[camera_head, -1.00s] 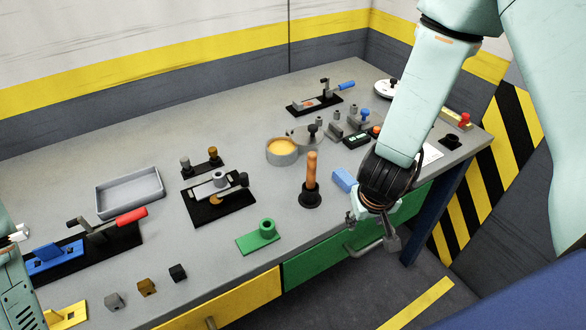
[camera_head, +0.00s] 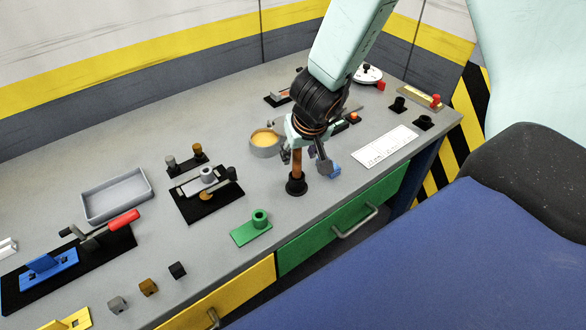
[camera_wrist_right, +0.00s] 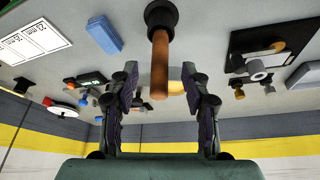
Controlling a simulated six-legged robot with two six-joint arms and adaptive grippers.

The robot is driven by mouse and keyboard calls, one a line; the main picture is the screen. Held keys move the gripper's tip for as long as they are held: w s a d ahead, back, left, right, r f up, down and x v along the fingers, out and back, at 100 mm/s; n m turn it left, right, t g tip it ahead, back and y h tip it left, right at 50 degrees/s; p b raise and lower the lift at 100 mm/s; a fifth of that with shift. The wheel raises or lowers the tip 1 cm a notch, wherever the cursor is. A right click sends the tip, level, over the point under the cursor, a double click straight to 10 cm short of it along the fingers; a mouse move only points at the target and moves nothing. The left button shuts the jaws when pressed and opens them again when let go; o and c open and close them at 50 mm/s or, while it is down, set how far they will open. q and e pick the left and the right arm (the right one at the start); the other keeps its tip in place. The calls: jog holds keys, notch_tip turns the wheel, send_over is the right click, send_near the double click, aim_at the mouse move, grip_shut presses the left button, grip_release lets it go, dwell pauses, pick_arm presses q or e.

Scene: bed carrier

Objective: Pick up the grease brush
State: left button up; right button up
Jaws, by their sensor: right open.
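The grease brush seems to be the upright wooden handle (camera_head: 297,162) standing in a black round holder (camera_head: 296,185); its bristles are hidden. My right gripper (camera_head: 305,155) is at the handle's upper part and partly covers it in the head view. In the right wrist view, the brown handle (camera_wrist_right: 160,65) hangs down the picture from the black holder (camera_wrist_right: 160,14) and shows between the two spread fingers of my right gripper (camera_wrist_right: 164,80). A gap shows on both sides of the handle. My left gripper is not clearly in view.
A round pot with yellow grease (camera_head: 265,145) stands just left of the right gripper. A blue block (camera_wrist_right: 103,35) lies nearby. A green fixture (camera_head: 251,230) and a black-based fixture (camera_head: 205,195) stand to the left. The green drawer (camera_head: 320,235) has a protruding handle.

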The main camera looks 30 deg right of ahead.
aim_at(299, 157)
jog(key=b+x, duration=0.2)
jog(key=x, duration=0.2)
jog(key=shift+s+d+f, duration=0.1)
jog(key=shift+f, duration=0.25)
jog(key=shift+w+a+f, duration=0.1)
jog(key=shift+w+a, duration=0.15)
jog(key=shift+w, duration=0.05)
jog(key=shift+w+d, duration=0.15)
jog(key=shift+d, duration=0.25)
jog(key=c, duration=0.3)
jog(key=shift+s+a, duration=0.2)
jog(key=shift+a, duration=0.1)
jog(key=c, duration=0.5)
jog(key=shift+w, duration=0.1)
grip_shut()
jog(key=shift+d, duration=0.1)
